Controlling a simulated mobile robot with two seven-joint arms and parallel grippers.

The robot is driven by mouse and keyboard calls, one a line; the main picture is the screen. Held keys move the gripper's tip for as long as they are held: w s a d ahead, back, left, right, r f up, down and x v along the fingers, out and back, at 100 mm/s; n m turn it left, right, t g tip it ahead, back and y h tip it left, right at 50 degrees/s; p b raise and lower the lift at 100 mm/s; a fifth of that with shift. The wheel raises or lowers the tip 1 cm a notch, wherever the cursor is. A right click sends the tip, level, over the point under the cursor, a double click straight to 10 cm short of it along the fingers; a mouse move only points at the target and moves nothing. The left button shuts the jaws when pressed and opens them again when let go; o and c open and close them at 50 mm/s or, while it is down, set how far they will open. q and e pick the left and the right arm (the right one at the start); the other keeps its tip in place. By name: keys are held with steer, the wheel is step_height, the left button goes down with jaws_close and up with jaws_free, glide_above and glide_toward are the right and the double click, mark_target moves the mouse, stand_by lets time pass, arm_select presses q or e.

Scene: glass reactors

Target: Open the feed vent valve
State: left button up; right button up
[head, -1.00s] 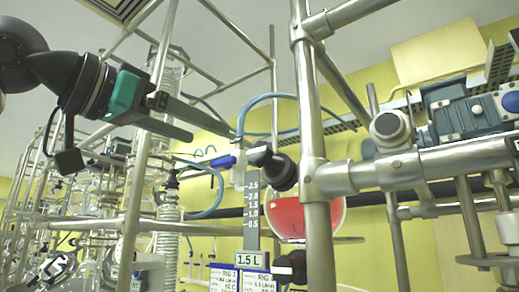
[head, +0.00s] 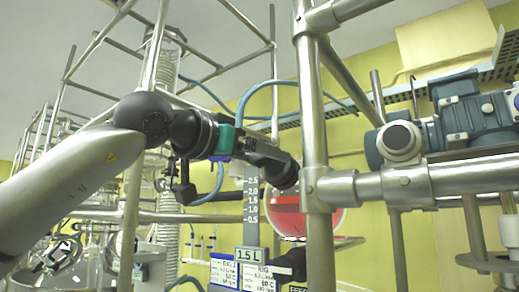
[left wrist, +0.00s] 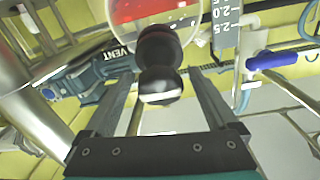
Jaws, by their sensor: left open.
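A black knob (head: 287,176) sits in front of the round flask with red liquid (head: 300,215). In the left wrist view the black knob (left wrist: 160,75) stands between the two fingers, with a gap on each side; a label reading VENT (left wrist: 121,52) shows left of it. I take it for the feed vent valve. My left gripper (head: 276,158) is open at the knob, its fingertips partly overlapping it in the head view. The left wrist view shows the open gripper (left wrist: 160,92) pointing at the knob. My right gripper is not in view.
A steel post (head: 315,140) stands close right of the knob. A graduated scale (head: 251,205) is to its left, and another black knob (head: 290,264) is below. A blue valve handle (left wrist: 283,59) shows right in the wrist view. A motor (head: 462,115) is at the far right.

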arm_select(q)
steer(key=c, duration=1.4)
